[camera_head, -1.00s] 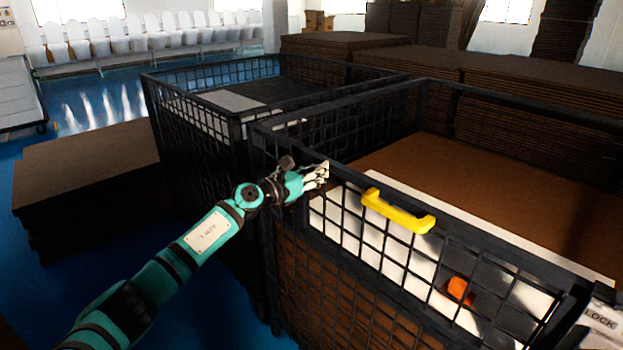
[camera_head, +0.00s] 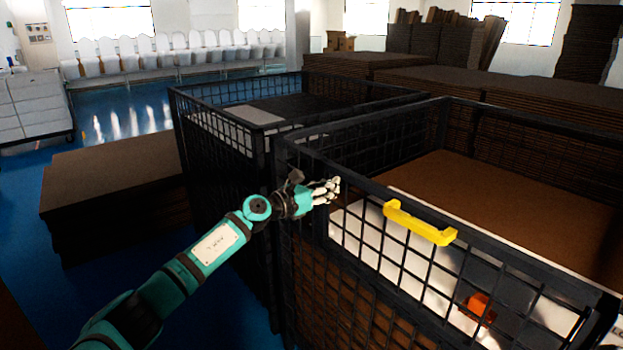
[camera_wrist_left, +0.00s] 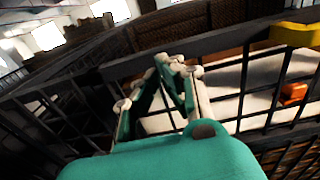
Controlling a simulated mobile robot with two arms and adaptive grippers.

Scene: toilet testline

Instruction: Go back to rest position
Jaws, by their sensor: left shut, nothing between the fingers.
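My left gripper (camera_head: 333,188) is in front of the near black mesh cage, close to its top rail at the left corner. Its fingers look drawn together with nothing between them. It also shows in the left wrist view (camera_wrist_left: 164,62), with the cage mesh behind it. I cannot tell whether it touches the rail. My left arm, teal and black, reaches in from the lower left. My right gripper is not in either view.
The near mesh cage (camera_head: 365,184) has a yellow handle (camera_head: 420,223) on its front rail. An orange item (camera_head: 478,306) shows through its mesh. A second cage (camera_head: 222,143) stands behind. Brown stacked sheets (camera_head: 110,180) lie left. Blue floor (camera_head: 225,310) is open beside the cages.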

